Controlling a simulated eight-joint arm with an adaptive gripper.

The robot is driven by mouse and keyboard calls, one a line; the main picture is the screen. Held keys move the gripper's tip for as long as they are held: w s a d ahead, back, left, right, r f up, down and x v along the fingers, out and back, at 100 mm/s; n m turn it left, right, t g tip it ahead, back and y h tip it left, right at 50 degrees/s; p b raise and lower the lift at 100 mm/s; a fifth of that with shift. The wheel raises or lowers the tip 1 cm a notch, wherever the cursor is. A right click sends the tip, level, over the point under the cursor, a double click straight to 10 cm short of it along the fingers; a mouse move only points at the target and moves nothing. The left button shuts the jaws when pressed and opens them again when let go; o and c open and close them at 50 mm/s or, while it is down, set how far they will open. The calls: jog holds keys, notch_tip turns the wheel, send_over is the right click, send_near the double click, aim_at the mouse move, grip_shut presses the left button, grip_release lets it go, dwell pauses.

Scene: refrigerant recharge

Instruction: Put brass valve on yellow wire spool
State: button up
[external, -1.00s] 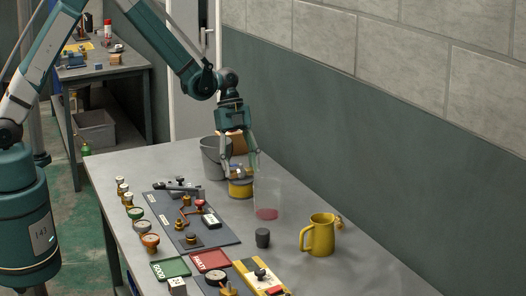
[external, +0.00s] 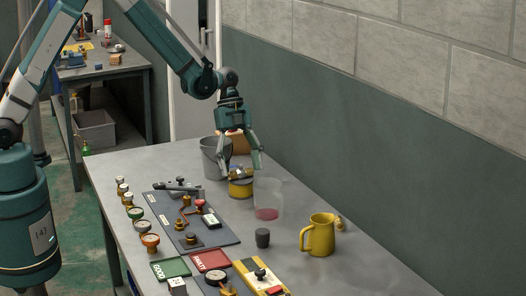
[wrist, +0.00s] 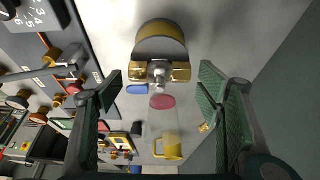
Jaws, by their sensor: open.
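The yellow wire spool (external: 240,189) stands upright on the table beside the grey bucket, and its yellow side (wrist: 160,30) shows at the top of the wrist view. The brass valve (wrist: 180,72), with a silvery middle and a blue handle (wrist: 137,89), lies across the spool's edge in that view. In the external view it appears to rest on the spool's top, small and partly hidden by my fingers. My gripper (external: 240,168) is just above the spool. Its jaws (wrist: 160,100) are open, one on each side of the valve, with gaps between.
A clear beaker (external: 268,200) with pink contents stands close right of the spool. The grey bucket (external: 214,160) is close behind left. A yellow jug (external: 320,236) and dark cup (external: 262,238) stand nearer. A dark mat (external: 215,236) with gauges and fittings lies left.

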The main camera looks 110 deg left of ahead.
jog(key=v, duration=1.1)
jog(key=shift+s+r, duration=0.15)
jog(key=shift+r, duration=0.15)
dwell(0.5)
jog(key=d+r+n+y, duration=0.1)
jog(key=d+r, duration=0.4)
jog(key=d, duration=0.4)
jog(key=d+r+n+y, duration=0.15)
jog(key=d+r, duration=0.35)
jog(key=d, duration=0.5)
jog(key=d+r+n, duration=0.2)
jog(key=d+r, duration=0.3)
jog(key=d, duration=0.4)
jog(key=s+d+r+n+t, duration=0.1)
jog(key=s+d+n+t, duration=0.1)
jog(key=s+d, duration=0.6)
jog(key=s+d+r+n+t, duration=0.1)
jog(key=s+d+n+t, duration=0.1)
jog(key=s+d, duration=0.7)
jog(key=d, duration=0.7)
jog(key=shift+s+y, duration=0.3)
jog(key=shift+y, duration=0.05)
